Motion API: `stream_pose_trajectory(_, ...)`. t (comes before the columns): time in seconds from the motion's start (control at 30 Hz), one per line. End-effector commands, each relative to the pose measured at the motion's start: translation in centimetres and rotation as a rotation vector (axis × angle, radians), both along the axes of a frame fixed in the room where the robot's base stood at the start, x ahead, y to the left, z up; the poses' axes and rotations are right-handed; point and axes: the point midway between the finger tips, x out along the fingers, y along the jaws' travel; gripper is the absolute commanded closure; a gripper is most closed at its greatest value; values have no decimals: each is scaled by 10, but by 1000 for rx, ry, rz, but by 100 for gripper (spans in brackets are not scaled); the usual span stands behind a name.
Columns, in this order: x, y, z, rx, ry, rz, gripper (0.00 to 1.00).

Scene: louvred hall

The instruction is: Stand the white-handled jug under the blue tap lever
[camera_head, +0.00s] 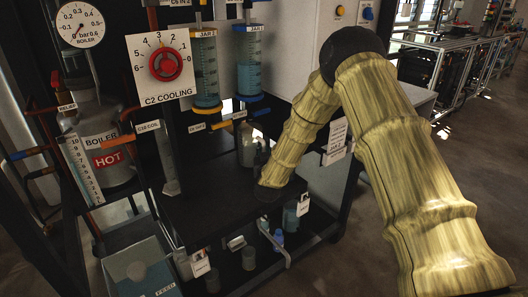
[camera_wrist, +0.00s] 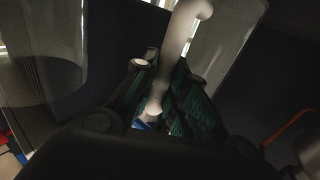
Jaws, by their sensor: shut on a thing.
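My gripper (camera_head: 263,160) is at the end of my yellow-sleeved arm, low in front of the jars and over the dark bench top. In the wrist view its fingers (camera_wrist: 157,98) are shut on the white handle (camera_wrist: 180,50) of the jug. In the head view a pale vessel (camera_head: 247,146), probably this jug, shows just behind my gripper, partly hidden. A blue tap lever (camera_head: 262,112) sits under the right jar, above and close to the pale vessel. Whether the jug's base touches the bench cannot be told.
Jar 1 (camera_head: 206,70) and jar 2 (camera_head: 250,60) hang above the bench (camera_head: 205,215). An orange lever (camera_head: 236,116) is left of the blue one. A boiler marked hot (camera_head: 100,140) stands at left. Several small vessels sit on the lower shelf. Open floor (camera_head: 480,170) lies right.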

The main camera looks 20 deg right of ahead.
Motion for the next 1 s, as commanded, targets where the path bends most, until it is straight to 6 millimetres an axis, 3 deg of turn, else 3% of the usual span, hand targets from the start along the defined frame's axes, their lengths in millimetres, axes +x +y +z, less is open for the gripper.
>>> stream_pose_trajectory(0.07,0,-1,-2,0,0,-1,100)
stream_pose_trajectory(0.1,0,-2,-2,0,0,-2,80)
stream_pose_trajectory(0.2,-1,-3,-2,0,0,-3,64)
stream_pose_trajectory(0.67,-9,-1,0,0,2,-3,64)
stream_pose_trajectory(1.0,-66,13,0,-1,1,-2,64)
